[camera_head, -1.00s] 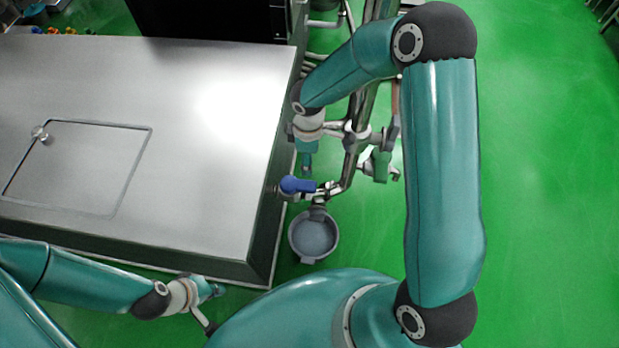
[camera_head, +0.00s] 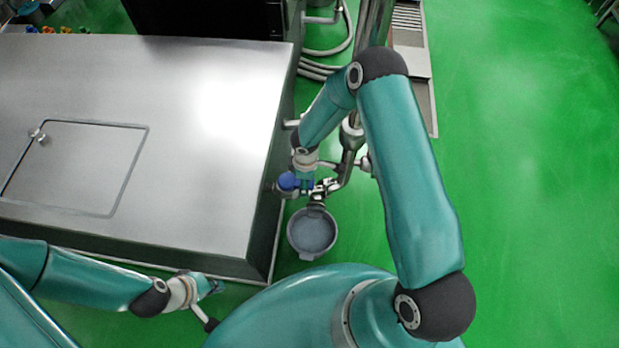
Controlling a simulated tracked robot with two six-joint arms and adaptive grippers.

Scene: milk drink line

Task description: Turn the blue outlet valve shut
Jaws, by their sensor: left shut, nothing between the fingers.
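The blue outlet valve (camera_head: 287,182) sits at the right side of the steel cabinet, with its blue handle partly covered by my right gripper. My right gripper (camera_head: 305,179) is right at the handle, seen from above. Its fingers are mostly hidden under its own wrist, so I cannot tell whether they are open, shut or touching the handle. My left gripper (camera_head: 214,287) is shut and empty by the cabinet's front edge, well away from the valve.
A grey round pail (camera_head: 312,232) stands just below the valve in the picture. The large steel cabinet (camera_head: 190,90) fills the left, with its flat top clear. Metal pipes (camera_head: 347,160) run close to the right of the valve. Green floor (camera_head: 530,200) lies open at the right.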

